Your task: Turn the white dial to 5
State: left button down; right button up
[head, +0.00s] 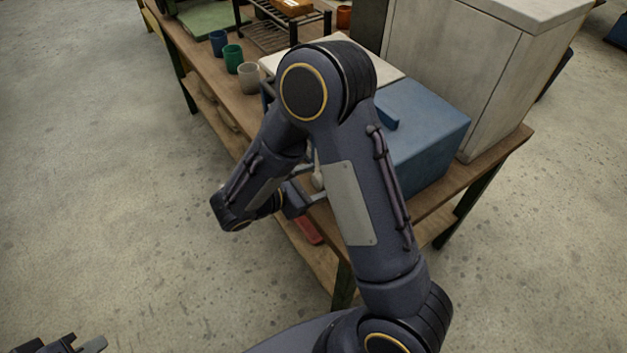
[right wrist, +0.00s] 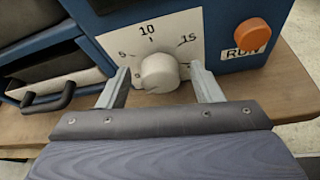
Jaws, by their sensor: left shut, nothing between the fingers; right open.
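The white dial (right wrist: 160,72) sits on a white scale plate (right wrist: 182,22) marked 5, 10 and 15, with a smaller mark at its left, on the front of a blue box (right wrist: 224,12). I cannot clearly read where its pointer stands. My right gripper (right wrist: 160,68) is open, with one finger on each side of the dial and a visible gap at each side. In the head view my right arm hides most of the dial and the box front (head: 432,130). My left gripper (head: 92,346) is shut and empty at the lower left, far from the bench.
An orange RUN button (right wrist: 252,36) is right of the scale. A black handle (right wrist: 50,98) sticks out at the left. The wooden bench (head: 478,172) also holds blue, green (head: 232,57) and beige cups and a large grey cabinet (head: 440,60). The floor at left is clear.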

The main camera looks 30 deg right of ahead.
jog(key=c, duration=1)
jog(key=shift+f+m+b, duration=0.2)
jog(key=shift+m+b, duration=0.1)
jog(key=shift+b, duration=0.45)
jog(key=m+t+b, duration=0.1)
jog(key=m+b, duration=0.1)
jog(key=b, duration=0.2)
jog(key=m+t+b, duration=0.2)
jog(key=b, duration=0.3)
jog(key=m+t+h+b, duration=0.1)
jog(key=m+b, duration=0.1)
jog(key=b, duration=0.2)
jog(key=shift+s+f+m+t+b, duration=0.3)
jog(key=shift+f+m, duration=0.05)
jog(key=shift+m, duration=0.05)
jog(key=shift+r+m+b, duration=0.1)
jog(key=shift+m+b, duration=0.5)
jog(key=shift+b, duration=0.4)
jog(key=shift+h, duration=0.3)
jog(key=o, duration=1)
jog(key=shift+r, duration=0.1)
